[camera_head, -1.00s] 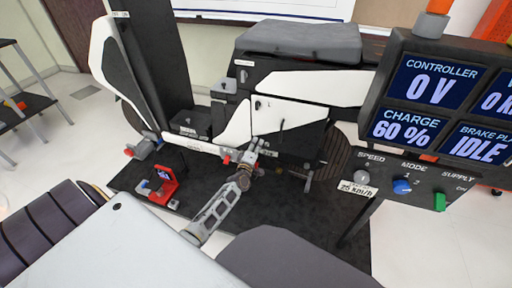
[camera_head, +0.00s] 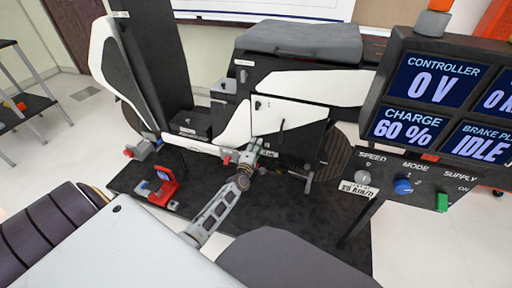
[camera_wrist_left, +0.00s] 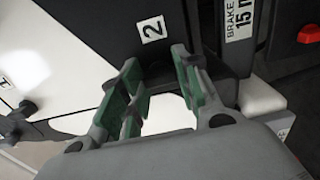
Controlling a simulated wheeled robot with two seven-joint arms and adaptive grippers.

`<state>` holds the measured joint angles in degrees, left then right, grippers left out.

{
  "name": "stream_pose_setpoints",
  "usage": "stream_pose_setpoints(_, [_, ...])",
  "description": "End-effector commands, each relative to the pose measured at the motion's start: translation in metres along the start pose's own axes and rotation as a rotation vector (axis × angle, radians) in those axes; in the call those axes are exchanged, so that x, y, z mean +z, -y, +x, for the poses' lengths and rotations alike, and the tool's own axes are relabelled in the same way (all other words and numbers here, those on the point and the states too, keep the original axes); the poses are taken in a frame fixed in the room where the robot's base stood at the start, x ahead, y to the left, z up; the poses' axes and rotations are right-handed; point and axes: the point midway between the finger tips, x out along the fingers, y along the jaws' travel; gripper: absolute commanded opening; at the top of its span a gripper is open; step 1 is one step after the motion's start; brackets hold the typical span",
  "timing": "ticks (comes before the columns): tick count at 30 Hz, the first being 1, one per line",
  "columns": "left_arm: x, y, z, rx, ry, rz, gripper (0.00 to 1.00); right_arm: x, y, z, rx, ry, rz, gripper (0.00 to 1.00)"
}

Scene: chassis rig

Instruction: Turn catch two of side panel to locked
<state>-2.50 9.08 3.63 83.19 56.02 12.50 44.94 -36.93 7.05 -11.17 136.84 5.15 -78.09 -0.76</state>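The white side panel (camera_head: 297,112) is on the flank of the scooter-like chassis, mid-picture in the head view. My left gripper (camera_head: 258,146) is at its lower left edge. In the wrist view my left gripper (camera_wrist_left: 157,76) is open, with a gap between its green-padded fingers, just below a label "2" (camera_wrist_left: 152,29) on a dark surface. Catch two itself cannot be made out; the fingers may hide it. A dark knob (camera_wrist_left: 15,122) sits on the white panel near a label "1" at the left. My right gripper is not in view.
A red stand (camera_head: 163,187) is on the black mat (camera_head: 325,225). The control console (camera_head: 425,170) with its display stands at the right. A dark block with a "BRAKE" label (camera_wrist_left: 238,22) and a red button (camera_wrist_left: 308,35) are close to the fingers' right.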

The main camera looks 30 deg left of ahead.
Motion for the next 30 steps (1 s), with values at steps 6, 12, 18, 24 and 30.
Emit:
stream_pose_setpoints(6, [0.000, 0.000, 0.000, -0.001, 0.000, 0.001, 0.54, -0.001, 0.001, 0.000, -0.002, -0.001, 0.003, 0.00])
stream_pose_setpoints(12, [0.000, 0.000, 0.000, 0.000, 0.000, 0.001, 0.54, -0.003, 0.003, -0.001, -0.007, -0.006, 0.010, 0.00])
stream_pose_setpoints(18, [0.000, 0.000, -0.003, 0.000, 0.000, 0.001, 0.54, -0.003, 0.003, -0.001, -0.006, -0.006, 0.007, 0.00])
stream_pose_setpoints(24, [0.001, 0.001, -0.012, -0.002, 0.001, 0.001, 0.54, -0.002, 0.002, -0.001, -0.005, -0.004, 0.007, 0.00])
stream_pose_setpoints(30, [0.001, 0.001, -0.028, -0.001, 0.000, 0.001, 0.54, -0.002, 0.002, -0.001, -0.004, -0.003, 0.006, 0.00])
